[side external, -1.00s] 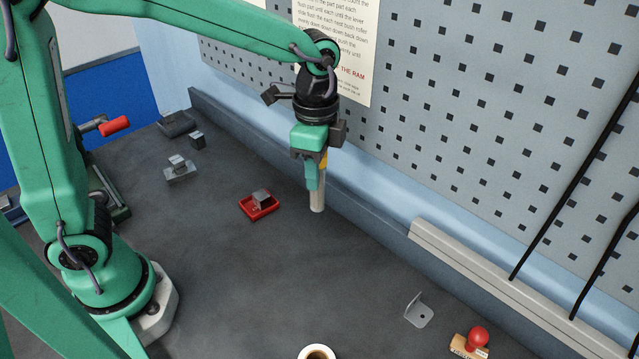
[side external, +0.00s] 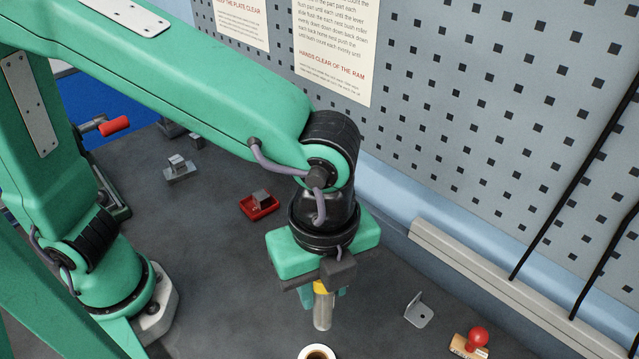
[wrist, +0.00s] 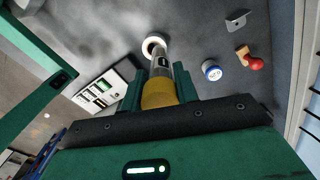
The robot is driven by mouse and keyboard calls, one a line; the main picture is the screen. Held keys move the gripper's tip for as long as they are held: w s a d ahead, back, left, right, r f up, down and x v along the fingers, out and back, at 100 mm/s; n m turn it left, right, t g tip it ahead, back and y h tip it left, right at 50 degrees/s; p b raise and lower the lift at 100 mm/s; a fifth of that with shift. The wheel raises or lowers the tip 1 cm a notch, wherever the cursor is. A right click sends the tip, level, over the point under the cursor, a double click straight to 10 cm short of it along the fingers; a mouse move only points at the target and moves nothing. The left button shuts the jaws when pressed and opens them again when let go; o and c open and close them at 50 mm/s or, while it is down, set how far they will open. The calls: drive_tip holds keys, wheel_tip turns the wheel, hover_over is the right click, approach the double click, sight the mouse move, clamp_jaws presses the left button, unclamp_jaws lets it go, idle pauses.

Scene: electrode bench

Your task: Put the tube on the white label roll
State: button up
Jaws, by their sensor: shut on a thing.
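My gripper (side external: 322,290) is shut on the tube (side external: 323,312), a grey cylinder with a yellow band at its upper end. The tube hangs roughly upright, lower end down. In the wrist view the tube (wrist: 160,80) stands out between the green fingers (wrist: 160,92). The white label roll (side external: 304,353) is a white ring with a brown core at the bottom edge of the side view, partly cut off. The tube's lower end shows just above it in that picture; the height gap is unclear. In the wrist view the roll (wrist: 149,43) shows beyond the tube's far end.
A metal angle bracket (side external: 418,310) and a red-knobbed stamp (side external: 472,343) lie to the right. A red tray with a metal block (side external: 260,207) and a grey fixture (side external: 180,168) sit to the left. A blue-and-white round item (wrist: 212,71) shows in the wrist view. The pegboard wall (side external: 480,130) stands behind.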

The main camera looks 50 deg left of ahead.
sight(316, 286)
drive_tip(key=shift+s+d+m, duration=0.3)
drive_tip(key=shift+s+d, duration=0.05)
drive_tip(key=shift+s, duration=0.3)
drive_tip(key=shift+s+d+m, duration=0.3)
drive_tip(key=shift+s, duration=0.3)
drive_tip(key=shift+f, duration=4)
drive_tip(key=o, duration=1.1)
drive_tip(key=shift+f, duration=0.15)
wheel_tip(316, 286, up, 12)
drive_tip(key=shift+r, duration=0.2)
